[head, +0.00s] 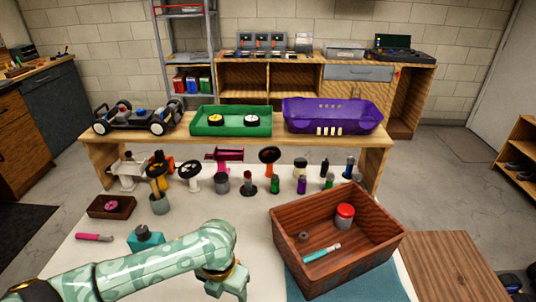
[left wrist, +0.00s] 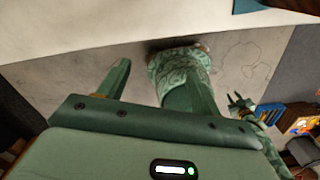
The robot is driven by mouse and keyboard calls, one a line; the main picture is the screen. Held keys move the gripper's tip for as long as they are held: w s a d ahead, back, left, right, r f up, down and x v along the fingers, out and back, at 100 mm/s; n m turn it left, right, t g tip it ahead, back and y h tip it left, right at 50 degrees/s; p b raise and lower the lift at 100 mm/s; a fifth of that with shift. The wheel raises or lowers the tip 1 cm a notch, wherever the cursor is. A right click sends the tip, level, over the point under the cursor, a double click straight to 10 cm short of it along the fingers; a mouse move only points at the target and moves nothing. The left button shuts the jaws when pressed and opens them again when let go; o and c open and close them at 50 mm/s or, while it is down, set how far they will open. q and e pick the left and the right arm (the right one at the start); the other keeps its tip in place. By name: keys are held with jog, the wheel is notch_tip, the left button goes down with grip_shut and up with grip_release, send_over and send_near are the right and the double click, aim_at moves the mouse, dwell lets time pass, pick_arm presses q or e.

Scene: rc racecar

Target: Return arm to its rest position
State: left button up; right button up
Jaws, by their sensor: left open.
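My left arm (head: 150,262) comes in from the left in the head view, pale green and patterned. It bends down at its end over the front of the white table (head: 75,250). Part of my own green body stands behind the fingers. A small green forked shape (left wrist: 241,103) at the right looks like my right gripper, too small to read its jaws.
A wooden crate (head: 370,250) stands right of the arm, holding a red-lidded jar (head: 344,215) and a teal-handled tool (head: 321,253). Several wheels and bottles stand behind.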

pick_arm(q)
jog(key=s+d+n+t+h, duration=0.2)
jog(key=s+d+n+h, duration=0.15)
jog(key=d+n, duration=0.35)
jog(key=s+a+r+n+t+y, duration=0.2)
jog(key=s+a+n+y, duration=0.15)
jog(key=a+n, duration=0.55)
jog(key=s+a+r+n+t+y, duration=0.15)
jog(key=s+a+n, duration=0.25)
jog(key=a+n, duration=0.45)
jog(key=s+a+r+n+t+y, duration=0.1)
jog(key=s+a+n+y, duration=0.2)
jog(key=a+n, duration=0.55)
jog(key=s+d+f+g+h, duration=0.1)
jog(key=s+d+f, duration=0.1)
jog(key=f, duration=1)
jog(key=s+d+f+g+h, duration=0.1)
jog(key=s+f+g, duration=0.15)
jog(key=f, duration=0.95)
jog(key=s+f+n+g+h, duration=0.2)
jog(key=s+f+n, duration=0.1)
jog(key=s+f, duration=1.3)
jog(key=s, duration=0.4)
jog(key=shift+s+d+f+n, duration=0.25)
jog(key=shift+s+f+n, duration=0.1)
jog(key=shift+s+n, duration=0.05)
